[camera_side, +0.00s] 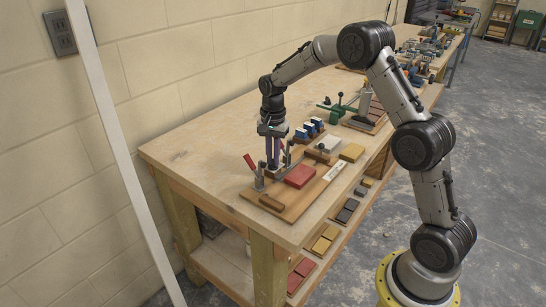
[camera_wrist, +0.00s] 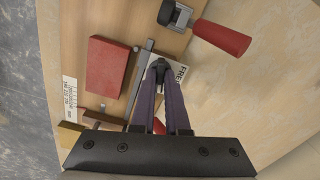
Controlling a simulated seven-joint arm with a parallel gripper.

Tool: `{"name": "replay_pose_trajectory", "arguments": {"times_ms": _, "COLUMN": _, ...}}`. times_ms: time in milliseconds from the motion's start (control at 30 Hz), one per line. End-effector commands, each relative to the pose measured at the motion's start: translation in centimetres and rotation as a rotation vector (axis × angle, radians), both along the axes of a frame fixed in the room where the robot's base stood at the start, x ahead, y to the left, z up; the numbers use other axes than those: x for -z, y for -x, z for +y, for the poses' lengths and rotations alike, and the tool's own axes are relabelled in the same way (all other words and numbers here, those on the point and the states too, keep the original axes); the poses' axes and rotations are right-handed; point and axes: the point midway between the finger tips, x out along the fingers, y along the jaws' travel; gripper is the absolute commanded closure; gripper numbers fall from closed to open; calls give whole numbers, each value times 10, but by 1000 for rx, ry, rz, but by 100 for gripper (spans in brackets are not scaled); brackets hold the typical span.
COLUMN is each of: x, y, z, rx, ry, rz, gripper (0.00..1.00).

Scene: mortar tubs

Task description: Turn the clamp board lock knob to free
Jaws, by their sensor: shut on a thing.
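The wooden clamp board (camera_side: 270,203) lies on the bench. In the wrist view, my gripper's purple fingers (camera_wrist: 161,78) are shut on the small dark lock knob (camera_wrist: 160,65), which the fingers partly cover. A white label (camera_wrist: 183,70) beside the knob shows the letters "FRE"; the rest is hidden by a finger. I cannot tell the knob's setting. In the side view the knob is hidden behind the gripper and clamp parts.
A toggle clamp with a red handle (camera_wrist: 222,37) stands close to my fingers; the handle also shows in the side view (camera_side: 249,162). A red block (camera_wrist: 107,67) lies on the board beside a metal bar (camera_wrist: 138,80). A yellow block (camera_side: 351,152) and blue-topped items (camera_side: 302,133) are nearby.

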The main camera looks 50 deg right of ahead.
Motion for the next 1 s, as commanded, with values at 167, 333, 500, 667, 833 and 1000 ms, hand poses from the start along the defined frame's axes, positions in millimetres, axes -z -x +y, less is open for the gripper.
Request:
{"name": "replay_pose_trajectory", "arguments": {"times_ms": 167, "x": -2, "y": 0, "z": 0, "rx": -168, "ry": 0, "rz": -2, "gripper": 100}}
{"name": "replay_pose_trajectory", "arguments": {"times_ms": 333, "x": -2, "y": 0, "z": 0, "rx": -330, "ry": 0, "rz": -2, "gripper": 100}}
{"name": "replay_pose_trajectory", "arguments": {"times_ms": 500, "x": -2, "y": 0, "z": 0, "rx": -492, "ry": 1, "rz": -2, "gripper": 100}}
{"name": "replay_pose_trajectory", "arguments": {"times_ms": 667, "x": -2, "y": 0, "z": 0, "rx": -643, "ry": 1, "rz": -1, "gripper": 100}}
{"name": "replay_pose_trajectory", "arguments": {"times_ms": 833, "x": -2, "y": 0, "z": 0, "rx": -805, "ry": 0, "rz": -1, "gripper": 100}}
{"name": "replay_pose_trajectory", "arguments": {"times_ms": 1000, "x": -2, "y": 0, "z": 0, "rx": -960, "ry": 1, "rz": -2, "gripper": 100}}
